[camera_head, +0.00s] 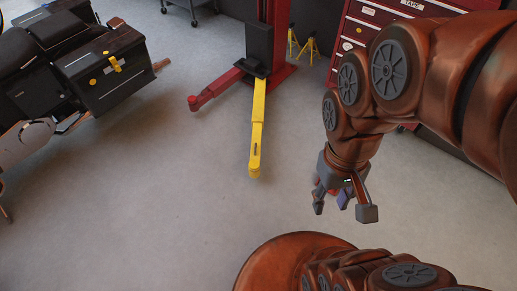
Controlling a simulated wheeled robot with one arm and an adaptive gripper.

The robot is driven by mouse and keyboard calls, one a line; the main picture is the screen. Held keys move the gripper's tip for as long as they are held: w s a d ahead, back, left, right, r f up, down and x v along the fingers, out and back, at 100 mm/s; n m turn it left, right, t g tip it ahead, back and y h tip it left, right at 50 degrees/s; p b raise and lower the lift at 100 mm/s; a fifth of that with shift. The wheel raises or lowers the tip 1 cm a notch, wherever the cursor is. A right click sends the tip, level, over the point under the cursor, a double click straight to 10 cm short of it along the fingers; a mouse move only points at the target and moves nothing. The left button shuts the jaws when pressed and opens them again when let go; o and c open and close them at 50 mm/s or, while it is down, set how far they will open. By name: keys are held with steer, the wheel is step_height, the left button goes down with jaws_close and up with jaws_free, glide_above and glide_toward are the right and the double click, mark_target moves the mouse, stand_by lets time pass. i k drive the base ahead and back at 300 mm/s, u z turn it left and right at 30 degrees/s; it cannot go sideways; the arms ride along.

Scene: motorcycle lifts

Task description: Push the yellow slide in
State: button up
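The yellow slide (256,135) is a long yellow bar at the foot of the red lift post (273,35). It sticks out low over the floor towards me, its rounded end nearest. My gripper (343,210) hangs to the right of the slide's near end and a little lower in the picture, apart from it. Its fingers are spread, and I see nothing held between them. The slide's far end meets a dark part at the post, and how it fits in there is hard to see.
A red lift arm (216,89) reaches left from the post. A dark motorcycle with a case (105,70) stands at left. Yellow stands (308,50) and a red tool cabinet (358,22) are at the back. The grey floor around the slide is clear.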

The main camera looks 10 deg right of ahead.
mark_target(257, 128)
steer(key=z, duration=0.15)
steer(key=i, duration=1.05)
steer(key=u, duration=0.35)
